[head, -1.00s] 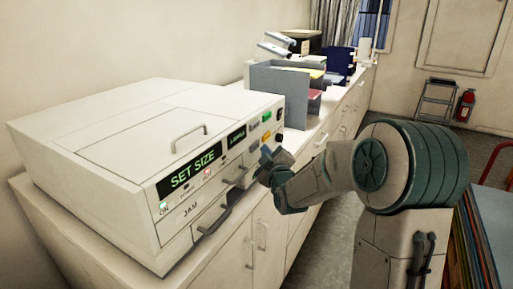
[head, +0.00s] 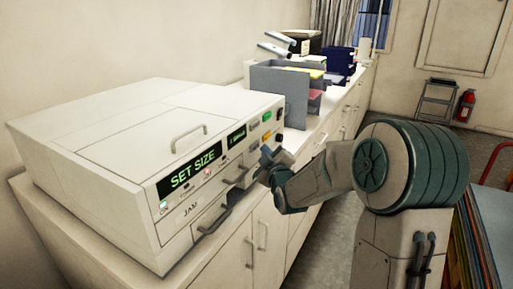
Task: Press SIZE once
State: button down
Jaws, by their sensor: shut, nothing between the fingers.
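The white machine (head: 110,130) stands on the counter at the left. Its main display (head: 194,171) reads SET SIZE in green. A smaller display (head: 236,137) to its right has green text too small to read surely. I cannot make out which control is labelled SIZE. My gripper (head: 265,160) is shut and empty, close to the right end of the machine's front. It hides part of the panel, and I cannot tell whether it touches.
A handle (head: 214,220) sticks out from the machine's lower front. Grey holders (head: 280,88) with papers stand behind the machine on the counter. A step stool (head: 436,102) and a fire extinguisher (head: 465,105) are at the far wall. Some floor beyond the counter is clear.

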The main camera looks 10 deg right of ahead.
jog(key=shift+w+a+f+b, duration=0.1)
jog(key=shift+a+b, duration=0.05)
jog(key=shift+b, duration=0.2)
jog(key=shift+w+a, duration=0.1)
jog(key=shift+a+b, duration=0.1)
jog(key=shift+b, duration=0.25)
jog(key=shift+w+a+b, duration=0.4)
jog(key=shift+a+b, duration=0.05)
jog(key=shift+b, duration=0.05)
dwell(0.7)
jog(key=shift+d, duration=0.1)
jog(key=shift+s+d+b, duration=0.45)
jog(key=shift+s+b, duration=0.05)
jog(key=shift+b, duration=0.05)
jog(key=shift+d, duration=0.1)
jog(key=shift+s+d+b, duration=0.35)
jog(key=shift+s+d, duration=0.45)
jog(key=shift+d, duration=0.25)
jog(key=shift+s+d+b, duration=0.3)
jog(key=shift+s+d, duration=0.45)
jog(key=shift+d, duration=0.3)
